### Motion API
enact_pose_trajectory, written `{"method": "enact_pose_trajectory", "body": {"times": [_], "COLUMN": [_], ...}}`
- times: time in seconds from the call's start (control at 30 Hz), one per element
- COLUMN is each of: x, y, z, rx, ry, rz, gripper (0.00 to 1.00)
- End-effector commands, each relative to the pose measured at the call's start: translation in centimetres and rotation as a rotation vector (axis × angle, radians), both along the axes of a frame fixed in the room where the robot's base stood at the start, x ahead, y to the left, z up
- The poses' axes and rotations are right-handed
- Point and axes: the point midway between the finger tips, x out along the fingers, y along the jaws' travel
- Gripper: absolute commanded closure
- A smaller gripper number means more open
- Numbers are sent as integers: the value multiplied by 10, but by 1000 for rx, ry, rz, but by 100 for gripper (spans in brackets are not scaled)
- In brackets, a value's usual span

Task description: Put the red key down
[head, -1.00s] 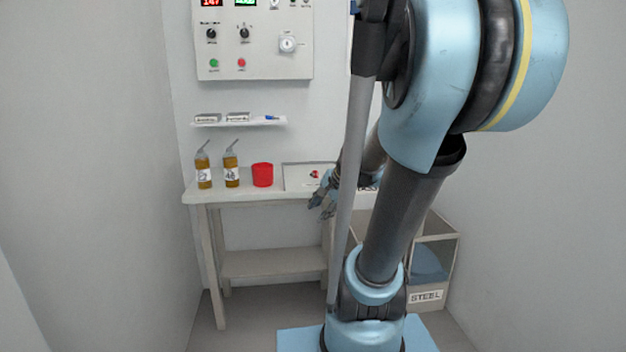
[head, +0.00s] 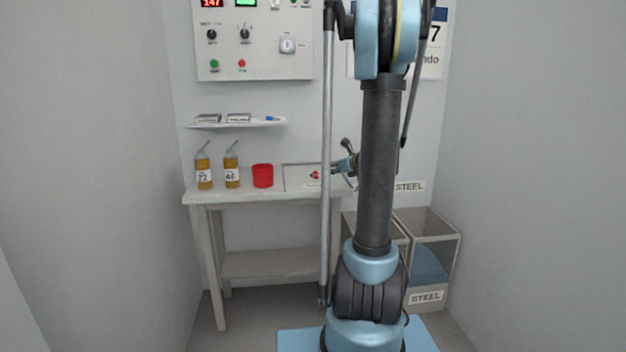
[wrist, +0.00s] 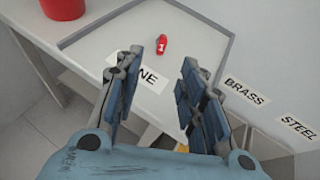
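The red key (head: 315,175), a small red piece with a white mark, lies on the pale shallow tray (head: 292,184) at the right end of the bench. In the wrist view the red key (wrist: 162,45) lies on the tray (wrist: 105,22), ahead of my fingertips and apart from them. My gripper (wrist: 162,66) is open, with nothing between its fingers. In the head view my gripper (head: 342,172) is at the tray's right side, partly hidden behind my arm.
A red cup (head: 262,176) and two amber bottles (head: 204,172) (head: 231,170) stand left of the tray on the bench (head: 250,195). A shelf (head: 240,124) and control panel (head: 255,45) are above. A STEEL bin (head: 428,296) stands at right.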

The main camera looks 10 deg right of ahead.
Motion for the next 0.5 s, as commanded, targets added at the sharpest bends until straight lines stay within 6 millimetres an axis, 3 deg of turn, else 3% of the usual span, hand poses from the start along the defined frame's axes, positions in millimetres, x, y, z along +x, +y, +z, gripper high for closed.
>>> {"method": "enact_pose_trajectory", "body": {"times": [0.17,0.5], "x": [10,46], "y": [-4,11], "z": [-2,-18], "rx": [46,44], "ry": [2,2], "rz": [-28,-26], "gripper": [63,63]}}
